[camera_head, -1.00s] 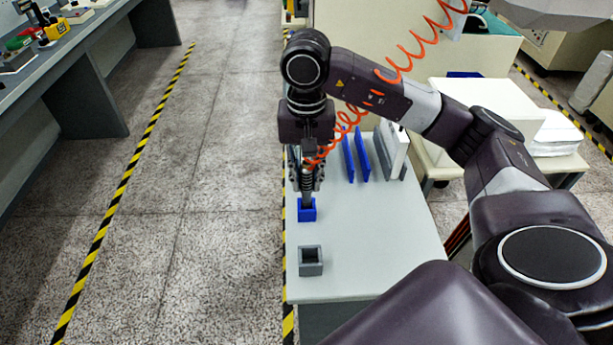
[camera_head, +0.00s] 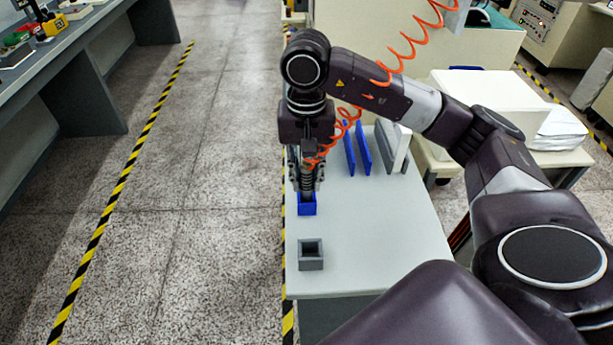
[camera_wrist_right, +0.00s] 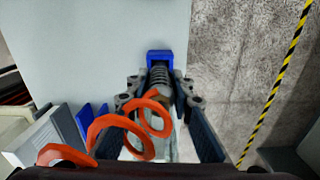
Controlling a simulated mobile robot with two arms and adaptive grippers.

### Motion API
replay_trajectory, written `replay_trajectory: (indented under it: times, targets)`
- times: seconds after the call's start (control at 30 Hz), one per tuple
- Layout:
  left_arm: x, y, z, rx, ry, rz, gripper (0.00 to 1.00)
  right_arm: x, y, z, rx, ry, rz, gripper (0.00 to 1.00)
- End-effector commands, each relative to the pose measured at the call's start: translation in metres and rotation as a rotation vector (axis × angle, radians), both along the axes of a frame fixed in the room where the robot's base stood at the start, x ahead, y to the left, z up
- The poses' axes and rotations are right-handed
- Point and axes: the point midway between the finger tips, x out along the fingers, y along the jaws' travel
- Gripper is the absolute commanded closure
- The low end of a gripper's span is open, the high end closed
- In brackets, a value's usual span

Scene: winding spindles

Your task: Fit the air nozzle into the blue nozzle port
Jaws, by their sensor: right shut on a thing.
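The blue nozzle port (camera_head: 307,208) is a small blue block with an opening, near the left edge of the white table. My right gripper (camera_head: 306,186) points down above it and is shut on the air nozzle (camera_wrist_right: 158,78), a dark ribbed rod with an orange coiled hose on it. The nozzle's lower end is at the blue port and appears to be inside its opening; how deep it sits is hidden. The blue port also shows in the right wrist view (camera_wrist_right: 160,57), just beyond the nozzle. My left gripper is not in view.
A grey square holder (camera_head: 311,255) with an open top stands in front of the blue port. Blue upright plates (camera_head: 356,150) and a white upright panel (camera_head: 394,150) stand farther back. The orange hose (camera_head: 413,55) runs up to the right. The table's front is mostly clear.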

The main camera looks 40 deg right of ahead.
Motion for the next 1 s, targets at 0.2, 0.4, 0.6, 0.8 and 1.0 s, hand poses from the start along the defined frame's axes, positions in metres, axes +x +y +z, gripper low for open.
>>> replay_trajectory:
  times: [0.2,0.4,0.6,0.8,1.0]
  targets:
    - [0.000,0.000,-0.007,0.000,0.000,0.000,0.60,0.000,0.000,-0.007,-0.001,-0.001,0.000,1.00]
    - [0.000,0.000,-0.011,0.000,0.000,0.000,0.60,0.000,0.000,-0.012,0.000,-0.001,0.000,1.00]
    - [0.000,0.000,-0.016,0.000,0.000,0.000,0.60,0.000,0.000,-0.017,0.000,-0.001,0.000,1.00]
    - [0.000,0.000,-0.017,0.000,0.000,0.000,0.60,0.000,0.000,-0.017,0.000,-0.001,0.000,0.69]
    - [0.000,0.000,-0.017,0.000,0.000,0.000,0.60,0.000,0.000,-0.017,0.000,-0.001,0.000,0.59]
